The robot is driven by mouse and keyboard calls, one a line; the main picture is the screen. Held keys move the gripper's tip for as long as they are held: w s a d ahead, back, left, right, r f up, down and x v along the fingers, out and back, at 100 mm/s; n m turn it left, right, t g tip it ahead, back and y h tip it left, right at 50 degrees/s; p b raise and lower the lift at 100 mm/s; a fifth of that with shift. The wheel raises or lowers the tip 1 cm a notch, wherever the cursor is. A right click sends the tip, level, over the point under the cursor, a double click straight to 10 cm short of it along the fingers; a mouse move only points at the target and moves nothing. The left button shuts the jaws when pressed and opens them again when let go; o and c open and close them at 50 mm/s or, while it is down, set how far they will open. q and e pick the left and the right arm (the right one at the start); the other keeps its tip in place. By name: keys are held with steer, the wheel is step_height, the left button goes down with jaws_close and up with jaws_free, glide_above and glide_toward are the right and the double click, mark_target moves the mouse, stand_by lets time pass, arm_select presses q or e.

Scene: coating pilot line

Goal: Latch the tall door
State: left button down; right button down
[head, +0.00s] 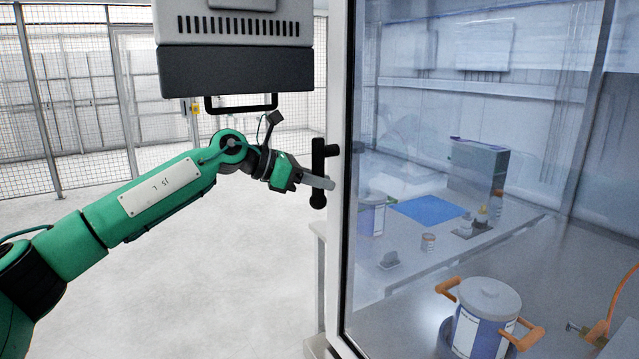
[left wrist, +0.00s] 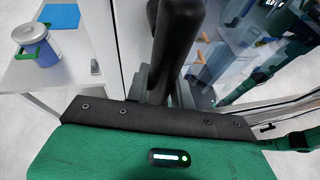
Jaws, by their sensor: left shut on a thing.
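The tall door (head: 450,100) fills the right of the head view, a glass pane in a pale frame (head: 341,90). Its black handle (head: 318,165) stands upright at the frame's left edge. My left gripper (head: 318,183) reaches in from the left and is shut on the handle's lower part. In the left wrist view the handle (left wrist: 177,40) rises dark in front of the gripper, whose fingertips are hidden there. I cannot tell whether the door is fully closed, and no latch part shows clearly. My right gripper is not in view.
Through the glass show a pot with orange handles (head: 483,318), a blue mat (head: 428,209) and a grey box (head: 478,168) on benches. A grey machine with a dark lower band (head: 236,70) hangs above my left forearm. Floor at left is clear, with mesh fencing (head: 80,100) behind.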

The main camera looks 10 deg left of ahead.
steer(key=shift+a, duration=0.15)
arm_select(q)
steer(key=c, duration=1.2)
jaws_free()
steer(key=shift+w, duration=0.1)
steer(key=shift+s+a+r, duration=0.1)
steer(key=shift+s+a, duration=0.1)
steer(key=shift+a, duration=0.25)
steer(key=b+v, duration=0.3)
steer(key=v, duration=1)
steer(key=shift+b, duration=0.35)
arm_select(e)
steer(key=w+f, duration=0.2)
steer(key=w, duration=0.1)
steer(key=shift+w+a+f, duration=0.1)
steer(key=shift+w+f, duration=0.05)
